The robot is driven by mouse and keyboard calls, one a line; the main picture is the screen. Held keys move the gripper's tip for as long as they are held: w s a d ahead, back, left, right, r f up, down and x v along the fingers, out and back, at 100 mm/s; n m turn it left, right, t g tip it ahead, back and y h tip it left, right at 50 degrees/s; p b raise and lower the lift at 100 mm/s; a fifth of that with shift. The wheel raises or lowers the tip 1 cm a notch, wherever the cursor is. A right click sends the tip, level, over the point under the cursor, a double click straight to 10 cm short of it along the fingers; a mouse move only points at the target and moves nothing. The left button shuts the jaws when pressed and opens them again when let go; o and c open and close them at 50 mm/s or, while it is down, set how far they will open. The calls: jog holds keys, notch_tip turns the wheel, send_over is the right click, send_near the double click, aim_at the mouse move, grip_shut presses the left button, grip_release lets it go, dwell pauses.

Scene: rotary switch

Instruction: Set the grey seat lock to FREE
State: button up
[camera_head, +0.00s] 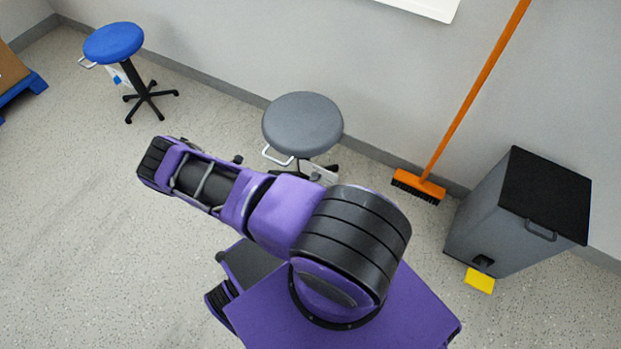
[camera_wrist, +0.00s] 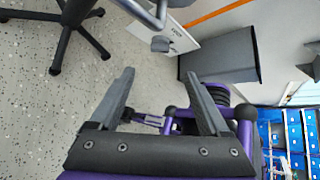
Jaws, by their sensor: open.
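The grey stool (camera_head: 302,124) stands near the wall in the head view, with a white handle bar at its left. A white label plate (camera_wrist: 183,37) hangs beneath it, with small dark lettering too small to read. A small grey knob (camera_wrist: 160,44) shows at the plate's left edge in the wrist view; I cannot tell which setting it points to. My gripper (camera_wrist: 159,73) is open and empty. Its fingertips are below the knob in the picture and apart from it. My gripper is not clearly seen in the head view.
A blue stool (camera_head: 113,42) with its own label stands at the back left. An orange broom (camera_head: 470,100) leans on the wall. A grey bin (camera_head: 510,215) with a yellow pedal stands at right. The stool's dark legs (camera_wrist: 68,35) spread at left in the wrist view. Floor at left is clear.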

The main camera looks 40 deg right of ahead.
aim_at(313, 180)
jog(key=b+x, duration=0.1)
jog(key=x, duration=1.3)
jog(key=shift+r, duration=0.1)
grip_shut()
jog(key=shift+r+p, duration=0.1)
jog(key=shift+p, duration=0.2)
jog(key=shift+s+r+m+t+y+p, duration=0.15)
jog(key=shift+m+t+y+p, duration=0.4)
jog(key=shift+t+p, duration=0.4)
jog(key=shift+m+t+y, duration=0.35)
jog(key=shift+m+t, duration=0.1)
jog(key=shift+t, duration=0.1)
jog(key=shift+t+b, duration=0.4)
jog(key=shift+b, duration=0.05)
jog(key=shift+m+y, duration=0.3)
jog(key=shift+m, duration=0.1)
